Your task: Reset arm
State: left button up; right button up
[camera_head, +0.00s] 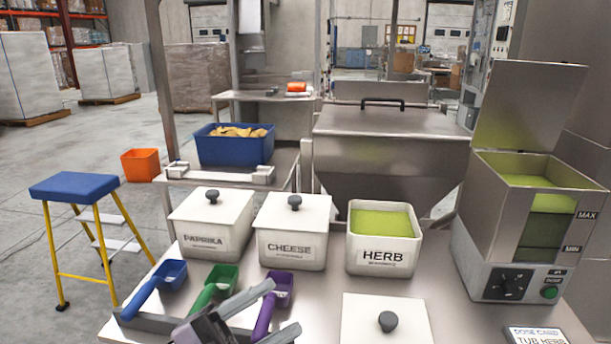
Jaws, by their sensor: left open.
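My left gripper (284,308) is at the bottom centre, low over the front of the steel table, with its two fingers apart. The purple scoop (281,287) lies right by the fingers, its handle seen between them; I cannot tell whether they touch. The green scoop (222,281) and the blue scoop (170,273) lie to the left of it. The HERB tub (385,222) is open and holds green powder; a white lid (372,325) lies in front of it. My right gripper is not in view.
The lidded PAPRIKA tub (206,240) and CHEESE tub (292,248) stand behind the scoops. A steel hopper machine (480,245) with green powder and a raised lid stands at right. A dose card (536,335) lies before it. A blue-topped stool (74,188) is at left.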

pick_arm(q)
jog(key=w+a+f+n+t+y+p, duration=0.2)
jog(key=a+f+n+t+y, duration=0.7)
jog(key=f+n+y, duration=0.55)
jog(key=s+a+f+n+g+y, duration=0.2)
jog(key=s+a+f+n+g, duration=0.1)
jog(key=s+f, duration=0.3)
jog(key=s+a+f+n+g+y, duration=0.2)
jog(key=s+a+f+n+g, duration=0.1)
jog(key=s+f+n, duration=0.2)
notch_tip(320, 180, down, 4)
jog(key=shift+s+a+f+g+y+p, duration=0.25)
jog(key=shift+s+g+y+p, duration=0.15)
jog(key=shift+s, duration=0.6)
jog(key=shift+c, duration=1.4)
